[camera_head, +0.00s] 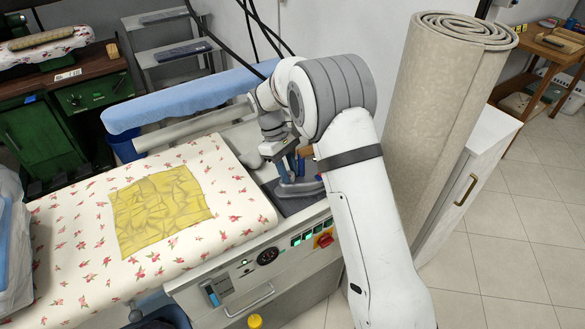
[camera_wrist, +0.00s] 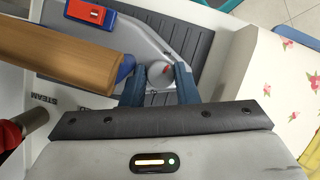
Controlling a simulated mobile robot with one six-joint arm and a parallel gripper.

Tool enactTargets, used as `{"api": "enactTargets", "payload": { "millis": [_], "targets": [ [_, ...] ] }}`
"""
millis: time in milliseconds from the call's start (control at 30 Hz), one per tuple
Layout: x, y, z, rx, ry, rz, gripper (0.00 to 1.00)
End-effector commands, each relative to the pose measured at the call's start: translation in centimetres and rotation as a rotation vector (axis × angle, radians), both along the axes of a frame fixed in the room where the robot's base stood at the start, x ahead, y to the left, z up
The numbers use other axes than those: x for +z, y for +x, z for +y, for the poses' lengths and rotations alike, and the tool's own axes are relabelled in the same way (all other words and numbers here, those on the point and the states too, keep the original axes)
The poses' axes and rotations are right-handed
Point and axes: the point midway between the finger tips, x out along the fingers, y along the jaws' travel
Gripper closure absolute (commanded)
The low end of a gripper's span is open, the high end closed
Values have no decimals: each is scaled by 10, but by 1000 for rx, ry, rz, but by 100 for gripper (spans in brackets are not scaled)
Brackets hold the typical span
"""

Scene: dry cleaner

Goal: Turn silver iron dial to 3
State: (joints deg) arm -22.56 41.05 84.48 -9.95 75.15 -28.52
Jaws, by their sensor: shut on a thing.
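The silver iron (camera_wrist: 140,35) lies on a dark ribbed rest pad (camera_wrist: 200,20) in the wrist view, with a brown wooden handle (camera_wrist: 65,52) and blue fittings. Its round grey dial (camera_wrist: 159,74) carries a small red mark and sits between the two blue-grey fingers of my gripper (camera_wrist: 160,84), which is shut on it. The numbers around the dial cannot be read. In the head view, my gripper (camera_head: 283,152) reaches down to the iron (camera_head: 298,187) at the right end of the ironing table; the dial is hidden there.
A floral ironing board (camera_head: 75,215) with a yellow cloth (camera_head: 160,208) on it is left of the iron. The front panel has a black gauge (camera_head: 267,257) and a red switch (camera_head: 324,240). A rolled beige carpet (camera_head: 435,120) stands close on the right. A blue padded arm (camera_head: 185,97) lies behind.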

Motion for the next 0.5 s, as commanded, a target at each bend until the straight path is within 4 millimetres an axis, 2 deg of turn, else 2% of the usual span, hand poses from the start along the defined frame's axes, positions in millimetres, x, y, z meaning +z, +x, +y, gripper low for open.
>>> {"api": "enactTargets", "payload": {
  "millis": [467,500],
  "targets": [
    [0,1,-4,-12,-6,-1,96],
    [0,1,-4,-12,-6,-1,70]
  ]
}}
